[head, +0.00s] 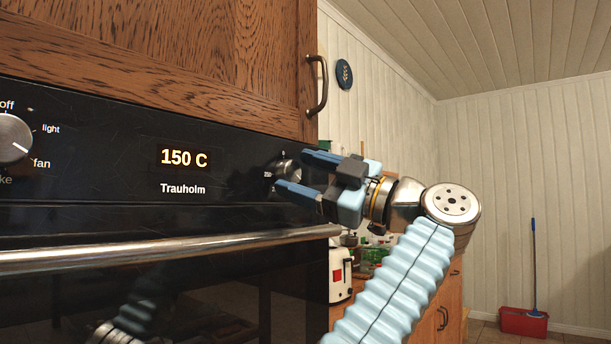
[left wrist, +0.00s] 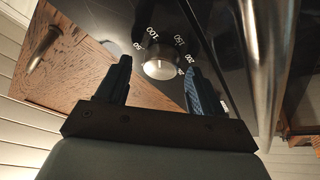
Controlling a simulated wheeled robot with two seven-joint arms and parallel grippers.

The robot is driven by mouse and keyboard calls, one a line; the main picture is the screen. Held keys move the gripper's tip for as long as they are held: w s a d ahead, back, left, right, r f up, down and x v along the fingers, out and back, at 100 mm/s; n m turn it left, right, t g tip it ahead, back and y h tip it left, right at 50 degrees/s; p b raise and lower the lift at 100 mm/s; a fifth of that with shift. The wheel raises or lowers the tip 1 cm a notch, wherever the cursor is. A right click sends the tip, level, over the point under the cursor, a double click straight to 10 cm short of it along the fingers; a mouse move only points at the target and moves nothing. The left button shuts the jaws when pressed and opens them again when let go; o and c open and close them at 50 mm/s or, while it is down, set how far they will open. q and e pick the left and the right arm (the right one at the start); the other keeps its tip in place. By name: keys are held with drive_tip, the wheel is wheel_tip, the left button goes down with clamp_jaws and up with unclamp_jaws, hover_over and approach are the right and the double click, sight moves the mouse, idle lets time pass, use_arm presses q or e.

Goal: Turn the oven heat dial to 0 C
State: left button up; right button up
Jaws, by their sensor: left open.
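The oven heat dial (head: 287,171) is a round metal knob at the right end of the black oven panel. It also shows in the left wrist view (left wrist: 160,62), with numbers around it. The oven display (head: 184,158) reads 150 C. My left gripper (head: 298,172) is open at the dial, one finger above it and one below in the head view. In the left wrist view the fingers (left wrist: 155,85) stand either side of the dial with gaps visible; I cannot tell whether the tips reach past its face. My right gripper is not in view.
A mode knob (head: 12,138) is at the panel's left. The oven handle (head: 170,246) runs below the panel. A wooden cupboard door with a metal handle (head: 318,87) is above. A white toaster (head: 340,275) stands beyond, and a red bucket (head: 523,321) is on the floor.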

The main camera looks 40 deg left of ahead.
use_arm(q)
drive_tip(key=shift+d, duration=0.1)
drive_tip(key=v, duration=1.3)
drive_tip(key=shift+d+f, duration=0.2)
drive_tip(key=shift+d, duration=0.1)
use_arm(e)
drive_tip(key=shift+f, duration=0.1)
